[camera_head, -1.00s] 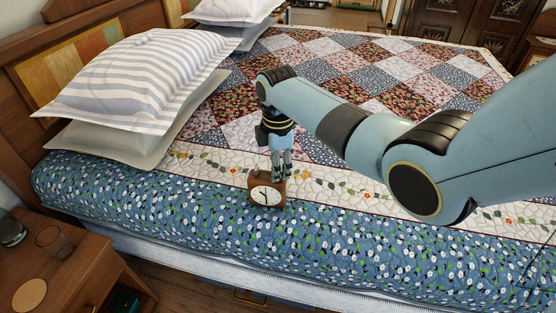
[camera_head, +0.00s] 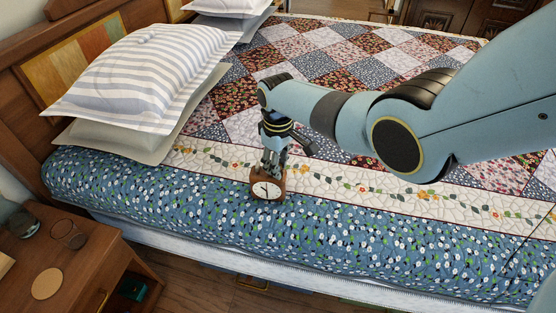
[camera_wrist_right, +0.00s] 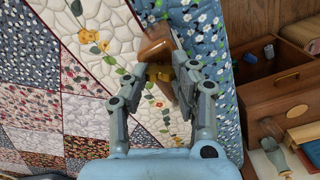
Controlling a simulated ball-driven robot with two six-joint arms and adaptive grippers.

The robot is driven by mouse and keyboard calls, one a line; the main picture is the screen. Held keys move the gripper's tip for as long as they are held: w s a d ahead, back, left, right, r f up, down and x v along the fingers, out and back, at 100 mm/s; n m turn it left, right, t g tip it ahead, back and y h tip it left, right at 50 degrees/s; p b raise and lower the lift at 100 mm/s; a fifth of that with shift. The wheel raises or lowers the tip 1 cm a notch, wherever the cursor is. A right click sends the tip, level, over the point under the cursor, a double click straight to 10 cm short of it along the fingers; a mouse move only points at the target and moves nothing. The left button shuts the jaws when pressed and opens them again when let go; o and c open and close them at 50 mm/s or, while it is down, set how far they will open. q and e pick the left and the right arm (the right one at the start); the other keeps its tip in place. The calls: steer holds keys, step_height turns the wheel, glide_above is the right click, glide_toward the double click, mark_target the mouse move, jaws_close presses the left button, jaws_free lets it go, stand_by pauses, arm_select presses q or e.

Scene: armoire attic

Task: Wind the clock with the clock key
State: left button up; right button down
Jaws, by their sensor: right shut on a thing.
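The clock (camera_head: 265,190) is a small brown wooden one with a white face. It stands on the blue floral part of the bed, its face toward the head camera. My right gripper (camera_head: 272,165) points down right behind and above the clock. In the right wrist view, the clock's brown wood (camera_wrist_right: 156,47) shows just past the fingertips. A small brass-coloured piece, which looks like the clock key (camera_wrist_right: 161,74), sits between the fingers of my right gripper (camera_wrist_right: 162,79), which is shut on it. Whether the key is seated in the clock is hidden. My left gripper is not in view.
Striped and plain pillows (camera_head: 140,75) lie at the bed's head, left of the clock. A wooden nightstand (camera_head: 85,290) with a glass (camera_head: 72,238) and a round coaster (camera_head: 47,284) stands at the lower left. The quilt (camera_head: 400,195) around the clock is clear.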

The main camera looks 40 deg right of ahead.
steer(key=m+p, duration=0.1)
steer(key=m, duration=0.4)
steer(key=shift+r+m, duration=0.1)
steer(key=shift+m, duration=0.2)
steer(key=m+p, duration=0.1)
steer(key=m, duration=0.4)
steer(key=shift+m, duration=0.3)
steer(key=c, duration=1.1)
jaws_free()
step_height(320, 180, up, 12)
steer(key=shift+f, duration=0.1)
